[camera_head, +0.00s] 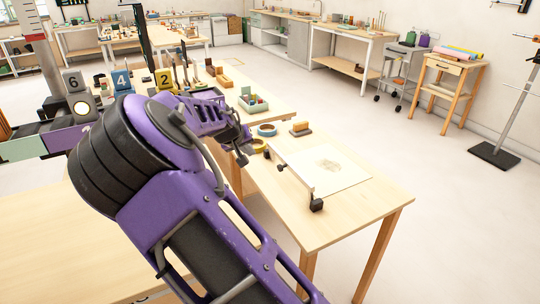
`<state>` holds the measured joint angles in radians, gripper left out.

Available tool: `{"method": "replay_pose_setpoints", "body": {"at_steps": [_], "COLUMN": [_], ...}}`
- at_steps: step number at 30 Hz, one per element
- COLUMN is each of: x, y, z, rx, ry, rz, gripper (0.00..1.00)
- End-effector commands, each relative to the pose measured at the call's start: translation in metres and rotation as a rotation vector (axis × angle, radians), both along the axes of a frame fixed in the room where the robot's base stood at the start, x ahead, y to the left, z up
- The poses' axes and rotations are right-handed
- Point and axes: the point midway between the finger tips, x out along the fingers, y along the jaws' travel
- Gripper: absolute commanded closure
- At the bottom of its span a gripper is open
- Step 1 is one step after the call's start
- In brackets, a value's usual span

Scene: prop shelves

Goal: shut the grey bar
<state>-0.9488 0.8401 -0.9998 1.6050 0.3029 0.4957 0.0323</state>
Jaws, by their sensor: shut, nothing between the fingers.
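A thin pale grey bar (293,169) lies along the left edge of a white board (345,175) on the wooden table. A black block (316,204) sits at its near end, and a small dark part shows beside its middle. I cannot tell whether the bar lies flat on the board or stands a little raised. My gripper (243,158) is at the end of my purple arm, left of the bar's far end and apart from it. It is shut and empty. My arm hides part of the table to the left.
Tape rolls (266,130), a wooden block with a dark base (301,129) and a green-rimmed box (253,103) stand beyond the board. Number signs (122,80) stand at the left. The table's near right corner is bare.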

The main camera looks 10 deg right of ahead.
Motion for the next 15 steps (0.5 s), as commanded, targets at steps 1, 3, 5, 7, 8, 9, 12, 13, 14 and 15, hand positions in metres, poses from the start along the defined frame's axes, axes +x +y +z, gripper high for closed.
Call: {"method": "replay_pose_setpoints", "body": {"at_steps": [1,3,5,7,8,9,12,13,14,15], "x": [0.001,0.001,0.002,0.003,0.004,0.006,0.012,0.015,0.018,0.022], "y": [0.0,0.001,0.002,0.001,0.0,-0.001,-0.006,-0.009,-0.011,-0.015], "z": [-0.017,-0.033,-0.042,-0.048,-0.05,-0.053,-0.064,-0.068,-0.072,-0.079], "rx": [-0.024,-0.042,-0.052,-0.056,-0.058,-0.058,-0.059,-0.058,-0.059,-0.059], "ry": [0.025,0.047,0.059,0.064,0.065,0.065,0.065,0.066,0.066,0.067], "rz": [0.013,0.028,0.036,0.041,0.041,0.041,0.041,0.039,0.039,0.039], "gripper": [1.0,1.0,1.0,1.0,1.0,1.0,1.0,1.0,1.0,1.0]}}
